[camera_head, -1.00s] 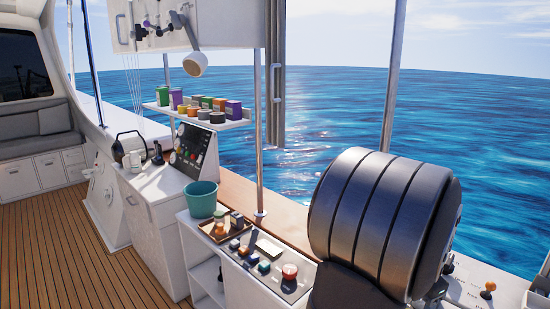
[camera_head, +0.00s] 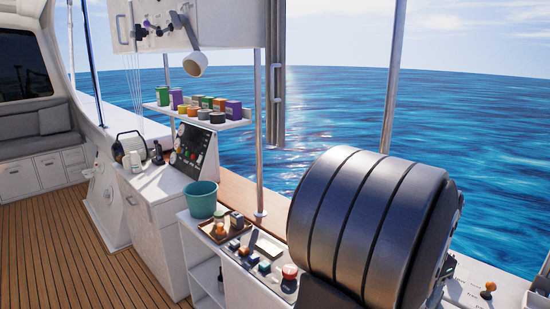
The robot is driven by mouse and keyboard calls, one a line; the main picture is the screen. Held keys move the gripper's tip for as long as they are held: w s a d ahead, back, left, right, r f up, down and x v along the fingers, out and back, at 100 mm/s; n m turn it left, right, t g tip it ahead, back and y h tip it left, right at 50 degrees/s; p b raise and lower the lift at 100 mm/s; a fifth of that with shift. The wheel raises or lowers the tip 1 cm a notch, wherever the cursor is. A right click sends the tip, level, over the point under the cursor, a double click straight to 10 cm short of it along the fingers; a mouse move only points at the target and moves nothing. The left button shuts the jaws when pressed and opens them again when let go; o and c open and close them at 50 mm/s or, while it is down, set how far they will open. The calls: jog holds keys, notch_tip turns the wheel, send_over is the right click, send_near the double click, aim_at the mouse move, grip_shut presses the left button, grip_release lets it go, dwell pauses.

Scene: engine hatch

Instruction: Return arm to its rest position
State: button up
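A large dark grey, rounded arm link of mine (camera_head: 375,225) with black bands fills the lower right of the head view. It stands close in front of the camera and hides part of the counter and ledge behind it. My gripper is not in view, so its fingers and anything in them cannot be seen.
A teal bucket (camera_head: 202,198), a brown tray (camera_head: 217,234) and a panel with several coloured knobs (camera_head: 262,262) are left of my arm. A shelf (camera_head: 213,122) holds coloured boxes. A dark vertical post (camera_head: 275,80) and a thin pole (camera_head: 392,75) stand behind. The wooden deck (camera_head: 85,255) is clear.

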notch_tip(320, 180, down, 10)
jog(key=shift+f, duration=0.25)
jog(key=r, duration=0.3)
jog(key=s+r, duration=0.1)
jog(key=r, duration=0.1)
jog(key=shift+d+r, duration=0.2)
jog(key=shift+d, duration=0.05)
jog(key=s+d+r, duration=0.3)
jog(key=s+r, duration=0.3)
jog(key=s, duration=0.4)
jog(key=s+d+f, duration=0.2)
jog(key=s+d, duration=0.1)
jog(key=d, duration=0.2)
jog(key=s+d+f, duration=0.2)
jog(key=d+f, duration=0.1)
jog(key=d, duration=0.3)
jog(key=w+f, duration=0.2)
jog(key=w, duration=0.1)
jog(key=w+a+f, duration=0.1)
jog(key=w, duration=0.3)
jog(key=w+f, duration=0.2)
jog(key=w, duration=0.1)
jog(key=shift+w+a+f, duration=0.15)
jog(key=shift+a+f, duration=0.15)
jog(key=f, duration=0.1)
jog(key=w+f, duration=0.1)
jog(key=f, duration=0.1)
jog(key=shift+w+f, duration=0.15)
jog(key=shift+w, duration=0.05)
jog(key=shift+f, duration=0.7)
